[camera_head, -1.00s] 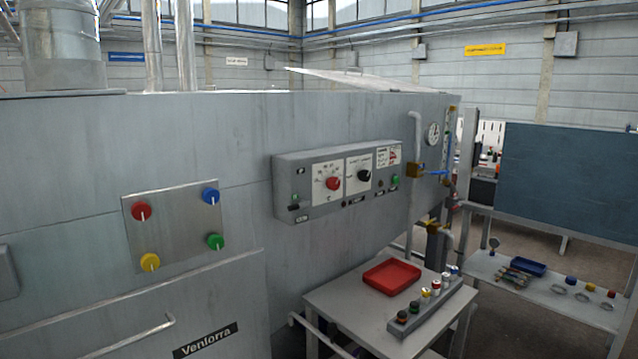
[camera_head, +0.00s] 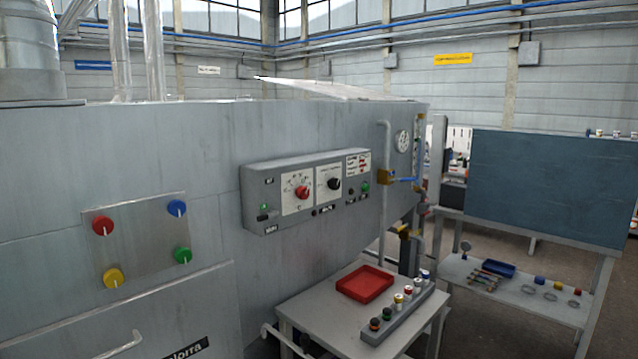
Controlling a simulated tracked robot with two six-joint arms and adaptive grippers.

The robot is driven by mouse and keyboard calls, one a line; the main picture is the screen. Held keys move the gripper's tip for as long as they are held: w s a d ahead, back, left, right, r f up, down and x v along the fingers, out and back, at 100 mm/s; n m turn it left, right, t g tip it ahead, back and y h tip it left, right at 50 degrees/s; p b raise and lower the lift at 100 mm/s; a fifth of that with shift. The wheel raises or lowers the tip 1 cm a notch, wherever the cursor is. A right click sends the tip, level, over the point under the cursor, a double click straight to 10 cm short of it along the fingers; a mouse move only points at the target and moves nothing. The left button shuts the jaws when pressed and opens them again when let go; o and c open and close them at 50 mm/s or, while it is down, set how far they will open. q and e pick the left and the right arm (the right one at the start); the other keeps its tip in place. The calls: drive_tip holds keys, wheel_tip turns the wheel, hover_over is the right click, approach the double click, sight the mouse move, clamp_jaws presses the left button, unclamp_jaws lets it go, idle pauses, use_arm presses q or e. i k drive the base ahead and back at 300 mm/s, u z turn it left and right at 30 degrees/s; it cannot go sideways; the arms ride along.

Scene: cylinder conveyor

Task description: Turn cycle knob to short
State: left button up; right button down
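A grey control box (camera_head: 262,184) is mounted on the side of the large grey machine. It carries a red knob (camera_head: 302,192) on a white dial plate and a black knob (camera_head: 334,184) on a second white plate to its right. The lettering is too small to read, so I cannot tell which knob is the cycle knob or its setting. A green button or lamp sits at each end of the box. Neither of my grippers shows in the head view.
A panel (camera_head: 140,238) with red, blue, yellow and green knobs is left of the box. Below stands a table (camera_head: 318,311) with a red tray (camera_head: 365,284) and a grey rack (camera_head: 397,318) of small cylinders. Pipes and a gauge (camera_head: 402,141) are at right. A second bench (camera_head: 545,297) stands farther right.

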sight(333, 183)
drive_tip(key=z, duration=0.15)
drive_tip(key=i, duration=0.7)
drive_tip(key=u, duration=1.1)
drive_tip(key=k, duration=1.1)
drive_tip(key=z, duration=0.55)
drive_tip(key=i, duration=0.9)
